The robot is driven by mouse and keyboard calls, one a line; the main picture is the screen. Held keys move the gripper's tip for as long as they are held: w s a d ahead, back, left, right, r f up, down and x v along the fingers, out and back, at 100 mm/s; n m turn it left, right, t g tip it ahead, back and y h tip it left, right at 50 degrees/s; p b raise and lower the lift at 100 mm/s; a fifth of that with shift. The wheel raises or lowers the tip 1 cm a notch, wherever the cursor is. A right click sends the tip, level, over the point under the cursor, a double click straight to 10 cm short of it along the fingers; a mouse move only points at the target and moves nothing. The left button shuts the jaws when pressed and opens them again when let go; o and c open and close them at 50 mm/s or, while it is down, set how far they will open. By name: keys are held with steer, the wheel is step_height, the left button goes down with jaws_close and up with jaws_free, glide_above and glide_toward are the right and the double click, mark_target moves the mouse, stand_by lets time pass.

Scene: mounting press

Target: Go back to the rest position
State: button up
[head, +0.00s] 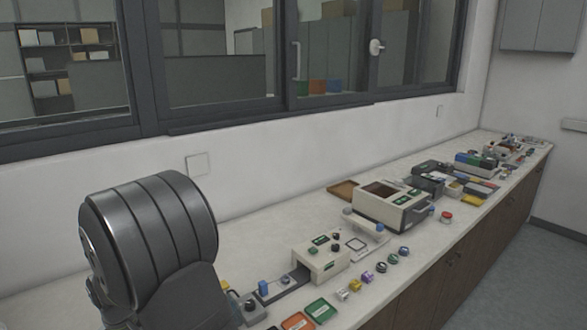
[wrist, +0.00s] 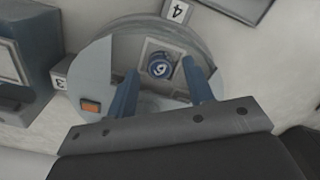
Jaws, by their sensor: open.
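My gripper (wrist: 159,68) shows in the wrist view with its two blue fingers apart. A round blue piece with a white mark like a 6 or 9 (wrist: 160,65) sits in a square light holder on a round grey plate (wrist: 95,65). It appears between the fingertips; I cannot tell how far beyond them it lies. Nothing is seen held. In the head view my dark arm fills the lower left, and the gripper itself is hidden or out of frame.
Number blocks 3 (wrist: 60,84) and 4 (wrist: 176,11) stand by the plate, with an orange button (wrist: 91,106) on it. The long bench holds a beige press unit (head: 320,258), a larger beige machine (head: 390,208), round pieces and trays (head: 320,310). A window wall runs behind.

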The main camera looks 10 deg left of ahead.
steer(key=shift+f, duration=0.8)
steer(key=r, duration=0.5)
steer(key=shift+w+d+r, duration=0.15)
steer(key=shift+d, duration=0.15)
steer(key=w+d+r, duration=0.4)
steer(key=d+r, duration=0.2)
steer(key=d, duration=0.5)
steer(key=s+d+f+n, duration=0.3)
steer(key=s+d+n, duration=0.15)
steer(key=s, duration=0.35)
steer(key=shift+m, duration=0.35)
steer(key=s+a+f, duration=0.1)
steer(key=a+f, duration=0.1)
steer(key=a, duration=0.1)
steer(key=s+a+f, duration=0.2)
steer(key=a, duration=0.1)
steer(key=s+a+f, duration=0.2)
steer(key=a, duration=0.1)
steer(key=shift+s+a, duration=0.15)
steer(key=shift+a, duration=0.05)
steer(key=shift+s+a+f, duration=0.1)
steer(key=shift+a+f, duration=0.05)
steer(key=shift+f, duration=0.35)
steer(key=shift+s+a+f, duration=0.1)
steer(key=shift+a+f, duration=0.05)
steer(key=shift+f, duration=0.35)
steer(key=shift+w+f, duration=0.1)
steer(key=shift+f, duration=0.7)
